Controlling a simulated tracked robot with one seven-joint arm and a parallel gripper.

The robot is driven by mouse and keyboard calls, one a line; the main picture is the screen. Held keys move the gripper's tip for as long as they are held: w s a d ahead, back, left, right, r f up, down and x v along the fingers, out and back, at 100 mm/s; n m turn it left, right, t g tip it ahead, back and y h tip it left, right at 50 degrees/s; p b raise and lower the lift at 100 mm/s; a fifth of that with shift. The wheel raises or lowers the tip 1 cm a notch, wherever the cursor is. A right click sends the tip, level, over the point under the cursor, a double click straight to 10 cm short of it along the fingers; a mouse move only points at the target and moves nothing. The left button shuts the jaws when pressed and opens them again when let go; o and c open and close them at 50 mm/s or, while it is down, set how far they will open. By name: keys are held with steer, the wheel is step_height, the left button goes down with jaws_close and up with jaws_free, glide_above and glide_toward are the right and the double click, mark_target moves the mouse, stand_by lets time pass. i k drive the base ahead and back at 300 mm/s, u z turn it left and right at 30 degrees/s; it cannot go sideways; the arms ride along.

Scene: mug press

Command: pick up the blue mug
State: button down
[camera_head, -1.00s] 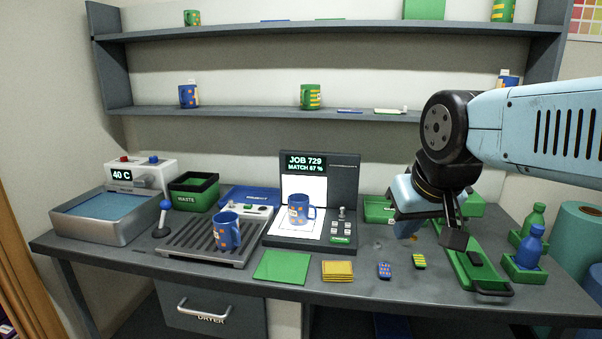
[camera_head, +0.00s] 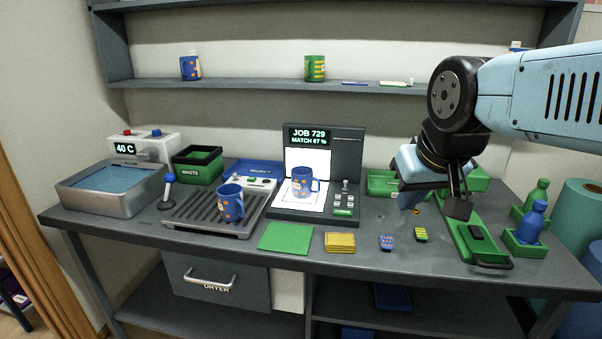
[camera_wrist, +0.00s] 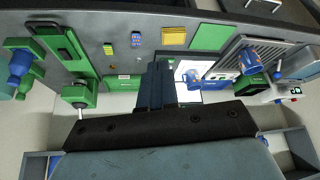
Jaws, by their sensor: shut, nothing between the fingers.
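A blue mug with orange marks (camera_head: 230,204) stands upright on the ribbed grey rack (camera_head: 184,223), handle to the right. A second blue mug with a pale patch (camera_head: 302,184) stands on the white plate of the job-display press (camera_head: 319,212). A third blue mug (camera_head: 190,68) is on the shelf. In the wrist view the rack mug (camera_wrist: 249,61) and the press mug (camera_wrist: 190,74) show right of my fingers. My gripper (camera_head: 458,206) is shut and empty, above the right part of the bench, well apart from the mugs; it also shows in the wrist view (camera_wrist: 160,72).
A water basin (camera_head: 112,190), a lever with a blue knob (camera_head: 168,190) and a waste bin (camera_head: 196,165) stand left. A green sheet (camera_head: 287,236) and yellow pads (camera_head: 339,242) lie in front. Bottles (camera_head: 532,220) stand right. A shelf (camera_head: 270,84) runs above.

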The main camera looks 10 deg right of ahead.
mark_target(302, 178)
steer(key=u, duration=1.15)
steer(key=k, duration=1)
steer(key=z, duration=1.1)
steer(key=i, duration=1.05)
